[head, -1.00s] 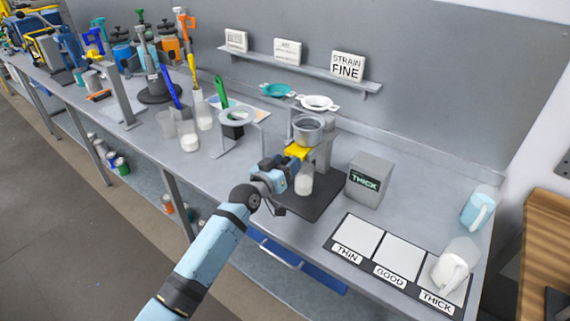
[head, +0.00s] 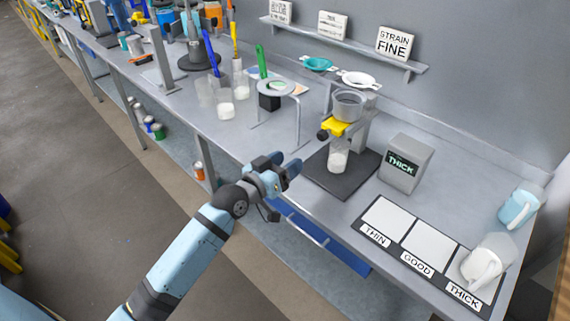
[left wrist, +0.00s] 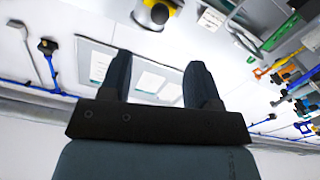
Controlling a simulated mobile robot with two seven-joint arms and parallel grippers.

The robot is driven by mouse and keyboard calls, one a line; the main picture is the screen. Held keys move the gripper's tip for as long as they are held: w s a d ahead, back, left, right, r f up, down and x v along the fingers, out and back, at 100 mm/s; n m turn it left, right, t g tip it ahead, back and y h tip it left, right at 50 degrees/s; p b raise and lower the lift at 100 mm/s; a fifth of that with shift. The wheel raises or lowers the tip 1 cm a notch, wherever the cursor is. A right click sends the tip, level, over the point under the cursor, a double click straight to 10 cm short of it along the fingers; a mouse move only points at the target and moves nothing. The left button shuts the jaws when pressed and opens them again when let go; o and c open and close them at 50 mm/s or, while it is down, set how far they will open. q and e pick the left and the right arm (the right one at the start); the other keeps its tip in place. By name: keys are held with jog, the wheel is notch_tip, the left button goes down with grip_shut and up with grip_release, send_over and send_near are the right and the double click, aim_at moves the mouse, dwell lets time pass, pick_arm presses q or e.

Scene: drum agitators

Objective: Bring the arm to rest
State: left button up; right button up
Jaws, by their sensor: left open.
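My left arm comes in from the lower left of the head view, and its gripper (head: 284,170) hangs by the front edge of the bench, left of the dark stand base. The gripper is open with nothing between its fingers. The cup stand with the metal cup (head: 348,104) and yellow part (head: 338,127) is apart from the gripper. A clear beaker (head: 338,156) with white content stands on its base. My right gripper is not in view.
The grey THICK box (head: 405,163) stands right of the stand. A blue pitcher (head: 520,206) stands behind.

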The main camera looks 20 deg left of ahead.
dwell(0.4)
pick_arm(q)
jog(key=s+d+f+m+g+y+p, duration=0.2)
jog(key=s+f+g, duration=0.4)
jog(key=s+f, duration=1.6)
jog(key=s+d+y, duration=0.1)
jog(key=s, duration=0.2)
jog(key=shift+s, duration=0.15)
jog(key=shift+d, duration=0.1)
